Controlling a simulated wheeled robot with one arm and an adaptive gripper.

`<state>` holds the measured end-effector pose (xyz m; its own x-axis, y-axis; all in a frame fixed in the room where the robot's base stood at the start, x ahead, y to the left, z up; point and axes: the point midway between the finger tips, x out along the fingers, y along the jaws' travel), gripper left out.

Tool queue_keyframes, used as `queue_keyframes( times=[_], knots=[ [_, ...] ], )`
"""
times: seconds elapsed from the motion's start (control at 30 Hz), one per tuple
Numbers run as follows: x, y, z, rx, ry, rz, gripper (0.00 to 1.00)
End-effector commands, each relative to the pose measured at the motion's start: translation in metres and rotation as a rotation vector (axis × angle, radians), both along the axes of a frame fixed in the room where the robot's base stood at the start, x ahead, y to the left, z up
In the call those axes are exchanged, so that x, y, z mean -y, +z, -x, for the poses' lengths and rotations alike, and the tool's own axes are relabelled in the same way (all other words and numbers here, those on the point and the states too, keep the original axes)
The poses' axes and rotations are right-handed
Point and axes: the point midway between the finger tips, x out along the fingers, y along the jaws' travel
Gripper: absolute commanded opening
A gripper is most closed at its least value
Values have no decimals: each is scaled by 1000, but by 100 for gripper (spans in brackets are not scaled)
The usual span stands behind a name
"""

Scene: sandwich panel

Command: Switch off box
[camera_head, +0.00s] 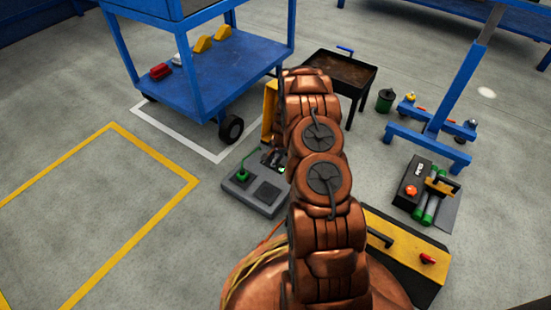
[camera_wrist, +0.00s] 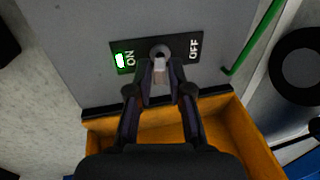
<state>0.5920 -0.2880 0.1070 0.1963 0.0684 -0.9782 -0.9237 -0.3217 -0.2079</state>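The grey box (camera_head: 240,187) with a raised yellow part (camera_head: 269,110) stands on the floor beside my arm in the head view. In the wrist view its grey face (camera_wrist: 85,60) has a black switch plate (camera_wrist: 180,50) marked ON at left and OFF at right. A green light (camera_wrist: 120,60) glows beside ON. A small pale switch lever (camera_wrist: 159,66) is in the middle of the plate. My gripper (camera_wrist: 160,76) has its fingertips close together on either side of the lever. Whether they touch it is unclear. My arm mostly hides the gripper in the head view.
A blue cart (camera_head: 215,75) stands behind the box. A black tray table (camera_head: 342,72) is behind my arm. A yellow-topped case (camera_head: 405,250) and a black toolbox (camera_head: 410,182) are at right. The left floor is clear.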

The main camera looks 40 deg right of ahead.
Motion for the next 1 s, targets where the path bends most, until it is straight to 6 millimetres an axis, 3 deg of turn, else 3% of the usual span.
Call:
queue_keyframes(
  times=[0.17, 1.0],
  knots=[
    [0, 0, 0, 0, 0, 0, 0],
    [0, 5, -5, -87, 4, 28, 0]
  ],
)
